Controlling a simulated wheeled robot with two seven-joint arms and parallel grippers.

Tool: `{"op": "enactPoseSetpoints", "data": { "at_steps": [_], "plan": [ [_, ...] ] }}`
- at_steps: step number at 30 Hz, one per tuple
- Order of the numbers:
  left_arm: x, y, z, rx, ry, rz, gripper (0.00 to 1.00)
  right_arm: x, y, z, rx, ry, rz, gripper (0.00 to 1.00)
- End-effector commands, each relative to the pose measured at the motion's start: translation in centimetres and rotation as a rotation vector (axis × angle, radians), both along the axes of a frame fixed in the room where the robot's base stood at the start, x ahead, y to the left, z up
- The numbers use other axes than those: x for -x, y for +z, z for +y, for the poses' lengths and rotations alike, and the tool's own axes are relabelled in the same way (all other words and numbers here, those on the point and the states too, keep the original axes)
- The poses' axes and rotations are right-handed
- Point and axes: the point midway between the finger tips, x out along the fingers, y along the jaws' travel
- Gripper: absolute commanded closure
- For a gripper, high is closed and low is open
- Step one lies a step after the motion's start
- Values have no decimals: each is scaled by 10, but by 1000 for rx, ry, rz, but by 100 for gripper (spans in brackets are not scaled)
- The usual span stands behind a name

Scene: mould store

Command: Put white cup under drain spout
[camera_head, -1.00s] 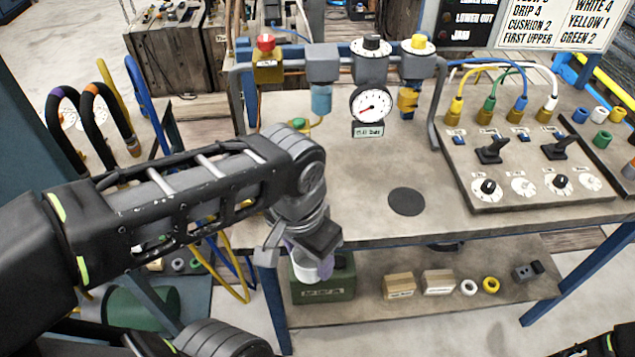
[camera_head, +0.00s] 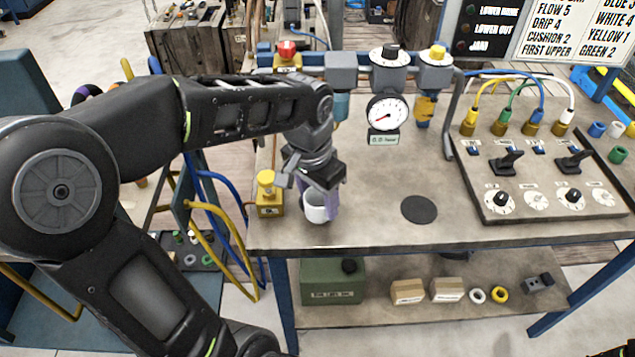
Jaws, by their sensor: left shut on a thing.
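The white cup (camera_head: 316,207) is held upright by my left gripper (camera_head: 318,196), whose fingers are shut on it. It is over the front left part of the bench top (camera_head: 370,226); I cannot tell if it touches the surface. The blue filter bowl (camera_head: 341,107) hangs from the pipe row behind my arm, and its lower part is partly covered. The drain spout cannot be made out; my left arm and gripper cover the area beneath the bowl.
A yellow valve block (camera_head: 269,203) stands just left of the cup. A round dark pad (camera_head: 419,209) lies right of it, with clear bench between. A gauge (camera_head: 387,113) hangs behind. The control panel (camera_head: 540,205) fills the right side. A lower shelf holds a green box (camera_head: 330,284).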

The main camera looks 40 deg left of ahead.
Motion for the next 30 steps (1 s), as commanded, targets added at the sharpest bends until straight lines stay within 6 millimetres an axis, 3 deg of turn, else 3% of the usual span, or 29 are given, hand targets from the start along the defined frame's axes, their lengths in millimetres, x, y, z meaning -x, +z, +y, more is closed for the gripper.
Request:
{"op": "enactPoseSetpoints", "data": {
  "at_steps": [13,20,24,30],
  "plan": [
    [-8,0,6,1,1,1,86,0,2,0,0,0,0,64],
    [-36,1,28,2,2,2,86,0,10,0,0,0,1,64],
    [-36,-14,28,0,0,1,86,0,11,0,0,0,1,64],
    [-36,-16,27,0,0,0,86,0,10,0,0,0,1,64]
  ]
}}
